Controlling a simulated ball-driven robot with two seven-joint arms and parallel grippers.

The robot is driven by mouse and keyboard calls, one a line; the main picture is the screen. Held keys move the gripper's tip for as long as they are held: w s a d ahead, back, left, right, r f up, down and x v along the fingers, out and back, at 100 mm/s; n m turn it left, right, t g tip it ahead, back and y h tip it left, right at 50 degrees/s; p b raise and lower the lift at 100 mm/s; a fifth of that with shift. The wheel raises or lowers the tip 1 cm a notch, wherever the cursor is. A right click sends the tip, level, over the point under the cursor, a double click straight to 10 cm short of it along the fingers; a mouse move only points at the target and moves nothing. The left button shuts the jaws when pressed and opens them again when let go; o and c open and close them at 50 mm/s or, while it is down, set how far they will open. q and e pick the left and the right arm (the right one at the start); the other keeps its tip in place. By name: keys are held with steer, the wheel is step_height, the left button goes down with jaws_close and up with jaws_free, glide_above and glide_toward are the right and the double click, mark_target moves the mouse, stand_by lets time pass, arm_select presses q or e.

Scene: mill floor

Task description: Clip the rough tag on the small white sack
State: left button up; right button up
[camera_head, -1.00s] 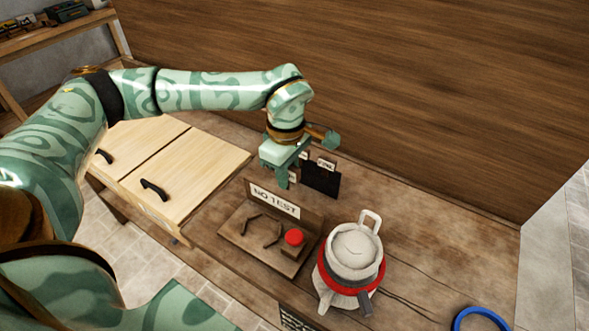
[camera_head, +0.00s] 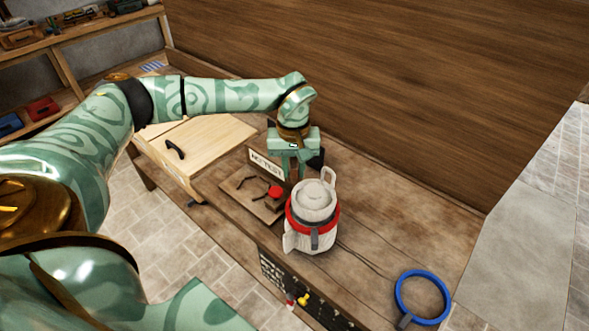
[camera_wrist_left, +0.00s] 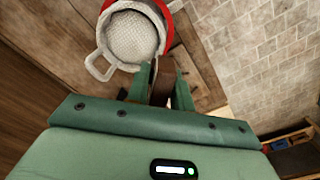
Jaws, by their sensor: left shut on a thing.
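The small white sack (camera_head: 312,235) stands upright on the wooden bench, with a red band and a grey strap round it and a loop at its top. Its pale mesh-like top also shows in the wrist view (camera_wrist_left: 128,38). My left gripper (camera_head: 294,172) points down just behind the sack, apart from it. In the wrist view it is shut on a thin brown piece (camera_wrist_left: 163,86), which looks like the rough tag; its lettering cannot be read. The black tag holder (camera_head: 317,160) is mostly hidden behind the gripper. My right gripper is out of view.
A wooden stand with a NO TEST sign (camera_head: 265,165) and red button (camera_head: 274,192) is left of the sack. A blue ring (camera_head: 422,297) is at the right front. A pale wooden cabinet (camera_head: 215,143) is at left.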

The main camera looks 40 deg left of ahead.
arm_select(q)
steer(key=shift+a+f, duration=0.1)
steer(key=shift+a, duration=0.05)
steer(key=shift+d+f+b, duration=0.15)
steer(key=shift+d+b, duration=0.15)
steer(key=shift+b, duration=0.1)
steer(key=shift+f, duration=0.2)
steer(key=shift+a+f+b, duration=0.15)
steer(key=shift+f+b, duration=0.3)
steer(key=shift+b, duration=0.15)
steer(key=shift+f+b, duration=1.6)
steer(key=shift+b, duration=0.05)
steer(key=shift+r, duration=0.2)
steer(key=shift+p, duration=0.35)
steer(key=shift+p, duration=0.65)
